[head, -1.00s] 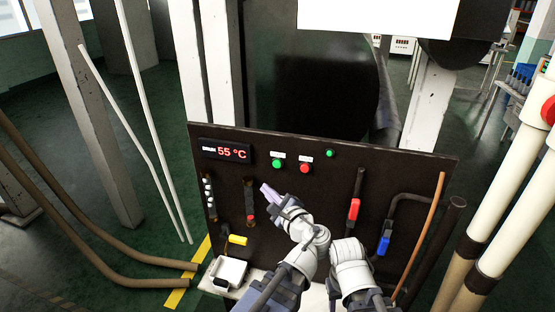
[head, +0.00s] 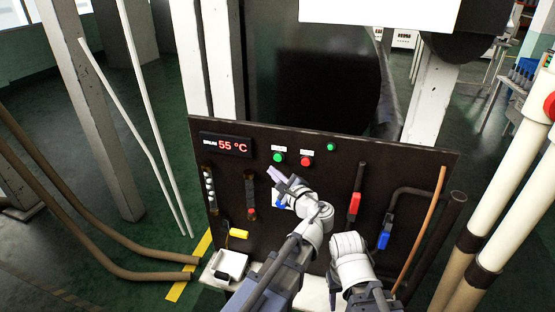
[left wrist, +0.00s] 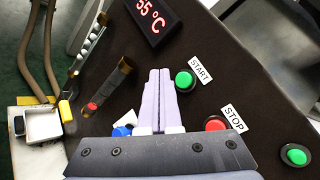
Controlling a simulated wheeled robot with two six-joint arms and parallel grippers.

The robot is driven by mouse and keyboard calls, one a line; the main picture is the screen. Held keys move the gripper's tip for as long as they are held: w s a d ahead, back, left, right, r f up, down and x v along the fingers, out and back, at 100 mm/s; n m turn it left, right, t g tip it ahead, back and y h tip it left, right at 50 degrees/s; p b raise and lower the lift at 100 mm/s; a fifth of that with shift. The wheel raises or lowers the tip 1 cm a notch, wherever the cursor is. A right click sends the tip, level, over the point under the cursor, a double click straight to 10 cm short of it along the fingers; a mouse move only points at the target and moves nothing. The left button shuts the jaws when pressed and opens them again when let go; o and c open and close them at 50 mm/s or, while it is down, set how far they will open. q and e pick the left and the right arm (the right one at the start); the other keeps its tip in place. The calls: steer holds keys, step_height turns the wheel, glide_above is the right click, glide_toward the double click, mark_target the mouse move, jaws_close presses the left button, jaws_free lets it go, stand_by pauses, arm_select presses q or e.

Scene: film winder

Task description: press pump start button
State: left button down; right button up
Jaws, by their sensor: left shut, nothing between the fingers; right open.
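The green start button (head: 278,157) sits on the dark panel (head: 330,225), right of the red 55 °C display (head: 232,148). In the left wrist view the green button (left wrist: 184,80) stands beside a START label (left wrist: 200,70). The red stop button (head: 306,161) is to its right, and shows beside a STOP label in the wrist view (left wrist: 215,124). My left gripper (head: 274,172) is shut and empty, its fingertips just below the start button in the head view; I see no contact. My right gripper is hidden behind its own arm at the bottom centre.
Another green button (head: 331,147) sits further right. A red-handled lever (head: 354,204) and a blue-handled valve (head: 384,240) are on the panel's right. A white tray (head: 233,262) and yellow handle (head: 239,233) are at lower left. The panel between the buttons is clear.

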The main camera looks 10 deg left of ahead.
mark_target(274, 159)
arm_select(q)
steer(key=shift+w, duration=1.65)
steer(key=shift+w+d, duration=0.1)
steer(key=shift+w, duration=0.05)
stand_by(0.6)
steer(key=shift+w, duration=0.25)
steer(key=shift+w, duration=0.5)
stand_by(0.8)
steer(key=shift+s, duration=0.95)
steer(key=shift+s, duration=2.5)
steer(key=c, duration=1.6)
jaws_free()
